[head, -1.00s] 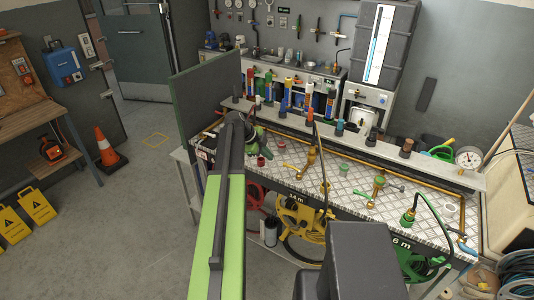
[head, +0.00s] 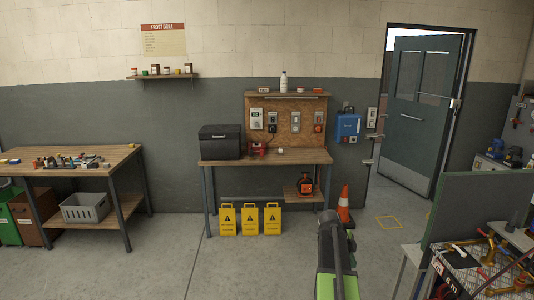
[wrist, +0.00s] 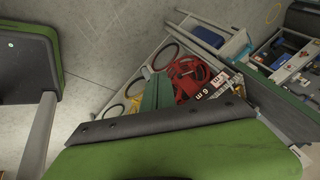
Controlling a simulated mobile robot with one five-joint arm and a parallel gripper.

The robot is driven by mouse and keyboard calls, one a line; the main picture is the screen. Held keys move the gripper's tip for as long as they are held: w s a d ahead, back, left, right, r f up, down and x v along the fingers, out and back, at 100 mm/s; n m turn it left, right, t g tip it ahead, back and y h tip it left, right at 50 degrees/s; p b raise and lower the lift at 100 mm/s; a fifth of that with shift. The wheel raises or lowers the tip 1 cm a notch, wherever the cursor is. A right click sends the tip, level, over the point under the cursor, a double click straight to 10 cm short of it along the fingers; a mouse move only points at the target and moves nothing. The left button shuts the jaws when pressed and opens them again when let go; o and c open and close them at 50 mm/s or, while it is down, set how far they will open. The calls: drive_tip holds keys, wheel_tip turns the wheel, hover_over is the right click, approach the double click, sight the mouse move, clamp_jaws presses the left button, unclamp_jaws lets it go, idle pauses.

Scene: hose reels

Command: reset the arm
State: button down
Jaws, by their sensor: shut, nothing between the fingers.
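My arm shows in the head view (head: 336,262) as a lime-green and dark link at the bottom, right of centre, pointing away from me over the floor. Its far end is dark and I cannot make out fingers there. In the wrist view my gripper (wrist: 156,76) shows as dark green fingers pressed together beyond a dark bar on a green body. It is shut with nothing held. Behind it, apart, are a red hose reel (wrist: 187,72) and the bench.
The hose bench's dark green end panel (head: 478,205) stands close right of my arm. An orange cone (head: 344,203) and yellow floor signs (head: 250,220) stand ahead, by a wooden workbench (head: 265,157). Another workbench (head: 80,153) is at left. The floor (head: 200,270) between is clear.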

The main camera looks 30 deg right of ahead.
drive_tip(key=w+a+f+n+t+y+b, duration=0.1)
drive_tip(key=w+a+n, duration=0.3)
drive_tip(key=a, duration=0.8)
drive_tip(key=w+a+f+n+t, duration=0.15)
drive_tip(key=w+a+n, duration=0.25)
drive_tip(key=a, duration=0.7)
drive_tip(key=w+a+f+n+y+b, duration=0.1)
drive_tip(key=w+a+f+n, duration=0.2)
drive_tip(key=a, duration=0.9)
drive_tip(key=s+a+n+y, duration=0.1)
drive_tip(key=s+a+n, duration=0.2)
drive_tip(key=a+n, duration=0.6)
drive_tip(key=s+a+n+y, duration=0.2)
drive_tip(key=s+a+n, duration=0.2)
drive_tip(key=a+n, duration=0.5)
drive_tip(key=shift+a+n+g+y, duration=0.15)
drive_tip(key=shift+n+g+y, duration=0.15)
drive_tip(key=shift+n+g, duration=0.15)
